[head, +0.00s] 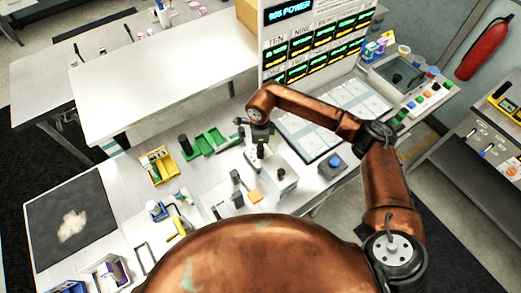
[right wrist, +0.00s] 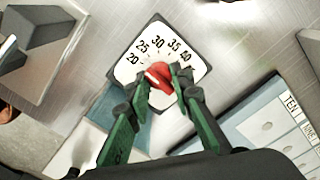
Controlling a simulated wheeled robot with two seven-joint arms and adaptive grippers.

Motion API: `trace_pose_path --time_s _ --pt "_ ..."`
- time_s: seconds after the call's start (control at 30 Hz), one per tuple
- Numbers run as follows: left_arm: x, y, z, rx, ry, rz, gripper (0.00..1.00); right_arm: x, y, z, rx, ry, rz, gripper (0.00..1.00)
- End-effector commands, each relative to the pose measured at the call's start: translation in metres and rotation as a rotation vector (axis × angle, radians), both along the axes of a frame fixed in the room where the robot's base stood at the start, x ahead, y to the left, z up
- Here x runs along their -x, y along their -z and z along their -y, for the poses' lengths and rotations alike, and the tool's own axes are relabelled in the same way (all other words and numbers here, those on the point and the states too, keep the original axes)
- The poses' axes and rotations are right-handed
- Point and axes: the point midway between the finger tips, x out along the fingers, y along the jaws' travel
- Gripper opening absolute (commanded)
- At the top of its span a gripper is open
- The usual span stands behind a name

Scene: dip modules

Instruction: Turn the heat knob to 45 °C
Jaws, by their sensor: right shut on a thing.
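In the right wrist view, the red heat knob (right wrist: 158,76) sits in the middle of a white dial plate (right wrist: 130,72) with a dark edge. The marks 20, 25, 30, 35 and 40 can be read around it; no 45 can be read, and part of the plate's lower right is covered by a finger. My right gripper (right wrist: 160,82) has its green fingers on either side of the knob, shut on it. The knob's exact pointing direction is unclear. In the head view, my right gripper (head: 261,146) reaches down at the bench; the knob is hidden there. My left gripper is not in view.
A tray of white cards (head: 318,128) lies right of the gripper, below a display panel (head: 312,45). A blue button (head: 333,162), yellow bin (head: 158,165) and green rack (head: 206,143) stand nearby. A dark mat (head: 98,195) lies at left.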

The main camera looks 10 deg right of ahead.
Motion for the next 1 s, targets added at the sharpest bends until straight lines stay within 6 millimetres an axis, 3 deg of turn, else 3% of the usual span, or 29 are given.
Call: trace_pose_path --time_s 1.0 --pt "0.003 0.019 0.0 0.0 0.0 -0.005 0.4 -0.001 -0.001 0.0 -0.001 0.959 0.003 0.0"
